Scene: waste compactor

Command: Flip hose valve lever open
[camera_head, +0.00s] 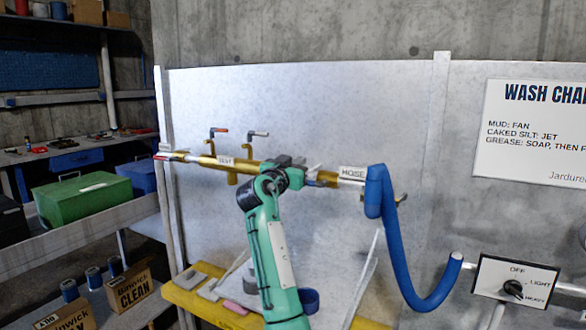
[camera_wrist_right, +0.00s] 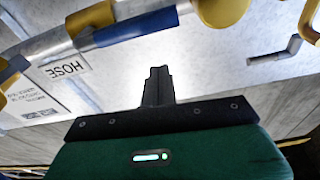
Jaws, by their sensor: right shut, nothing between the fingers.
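A brass pipe (camera_head: 205,160) runs across the grey panel, with a "TEST" tag at left and a "HOSE" tag (camera_head: 352,172) at right. The "HOSE" tag also shows in the right wrist view (camera_wrist_right: 66,68). A blue sleeve (camera_wrist_right: 130,28) lies along the pipe there, beside brass parts; I cannot tell whether it is the lever's grip. In the head view only a bit of blue (camera_head: 313,182) shows beyond my gripper. My right gripper (camera_head: 298,163) is in front of the pipe, left of the "HOSE" tag. Its fingers (camera_wrist_right: 157,84) are shut, empty, below the sleeve. My left gripper is out of view.
Two small handles, one red-tipped (camera_head: 219,130) and one grey (camera_head: 258,133), stick out above the pipe. Shelves with a green box (camera_head: 83,198) are at left.

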